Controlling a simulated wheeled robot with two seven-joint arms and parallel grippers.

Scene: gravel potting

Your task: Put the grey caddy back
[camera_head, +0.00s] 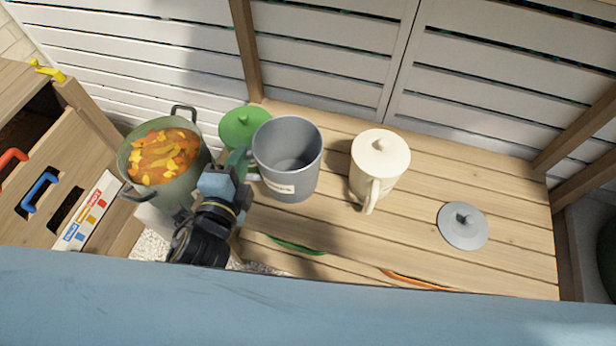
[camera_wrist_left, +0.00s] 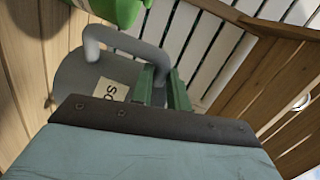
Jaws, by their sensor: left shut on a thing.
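The grey caddy (camera_head: 300,183) is an open, empty-looking cylinder with a pale label and a side handle, upright over the wooden bench (camera_head: 500,262). I cannot tell whether its base touches the boards. My left gripper (camera_head: 243,168) is at its left side, shut on its handle. In the left wrist view the caddy (camera_wrist_left: 75,85) and its curved handle (camera_wrist_left: 128,42) show beside the green fingers (camera_wrist_left: 165,88). A grey lid (camera_head: 463,226) with a knob lies on the bench at the right. My right gripper is out of view.
A cream lidded caddy (camera_head: 378,172) stands right of the grey one. A green lidded container (camera_head: 243,126) is close behind left. A pot of orange and yellow pieces (camera_head: 163,158) stands left, beside a wooden drawer unit (camera_head: 45,150). Bench boards are clear between cream caddy and grey lid.

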